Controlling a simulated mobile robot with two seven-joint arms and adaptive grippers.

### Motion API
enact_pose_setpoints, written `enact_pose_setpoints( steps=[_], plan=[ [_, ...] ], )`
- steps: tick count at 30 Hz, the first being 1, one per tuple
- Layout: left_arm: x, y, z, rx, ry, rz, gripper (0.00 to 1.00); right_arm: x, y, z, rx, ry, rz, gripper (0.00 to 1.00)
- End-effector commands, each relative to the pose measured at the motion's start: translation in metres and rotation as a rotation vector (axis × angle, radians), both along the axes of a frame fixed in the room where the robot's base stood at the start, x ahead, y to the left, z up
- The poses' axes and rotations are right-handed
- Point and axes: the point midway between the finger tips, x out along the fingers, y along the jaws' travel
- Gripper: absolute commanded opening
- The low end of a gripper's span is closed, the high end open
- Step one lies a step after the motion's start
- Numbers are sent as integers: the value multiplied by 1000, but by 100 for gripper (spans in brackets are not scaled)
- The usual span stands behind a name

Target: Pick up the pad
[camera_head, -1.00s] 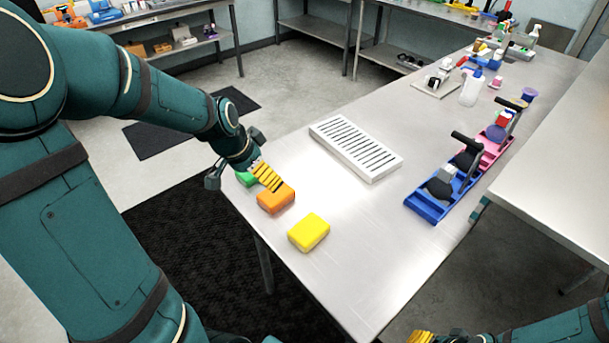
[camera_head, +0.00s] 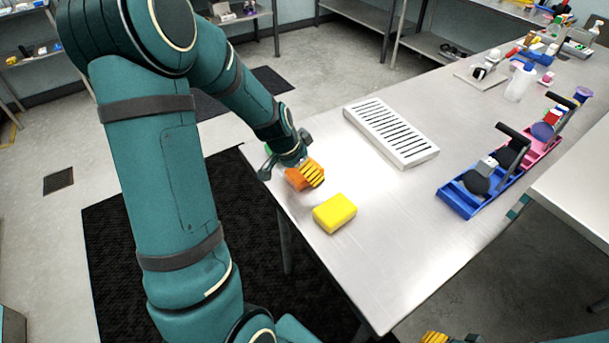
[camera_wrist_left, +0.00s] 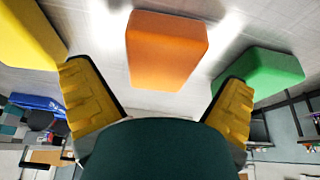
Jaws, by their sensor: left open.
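Three block-shaped pads lie in a row near the left edge of the metal table. The orange pad (camera_head: 297,180) is in the middle, partly hidden by my left gripper (camera_head: 313,174). The yellow pad (camera_head: 335,213) is nearer, and the green pad (camera_head: 268,149) is mostly hidden behind the gripper. In the left wrist view the open yellow fingers spread with the orange pad (camera_wrist_left: 165,48) ahead between them, apart from both. The yellow pad (camera_wrist_left: 28,35) is at left and the green pad (camera_wrist_left: 260,72) at right.
A white slotted rack (camera_head: 391,133) lies right of the pads. A blue tray (camera_head: 463,203) and a pink tray (camera_head: 540,148) holding tools stand along the table's right side. A spray bottle (camera_head: 520,83) stands farther back. The table's front part is clear.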

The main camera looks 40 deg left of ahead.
Motion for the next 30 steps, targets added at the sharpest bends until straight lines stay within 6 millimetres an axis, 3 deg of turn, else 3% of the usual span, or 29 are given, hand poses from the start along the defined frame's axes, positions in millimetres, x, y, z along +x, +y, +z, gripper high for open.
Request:
enact_pose_setpoints(
  steps=[4, 13, 14, 18, 30],
  plan=[
    [6, -1, -19, 0, 2, 1, 100, -1, 0, -6, 0, 3, 2, 47],
    [8, -1, -22, 0, 0, -1, 100, -2, 0, -5, 2, 5, 3, 47],
    [8, -1, -22, 0, 0, -1, 93, -2, 0, -5, 2, 5, 3, 47],
    [8, -1, -22, 0, 0, 0, 48, -2, 0, -5, 0, 4, 3, 47],
    [8, -1, -21, 0, 0, 0, 44, -2, 0, -6, 0, 4, 3, 47]
  ],
)
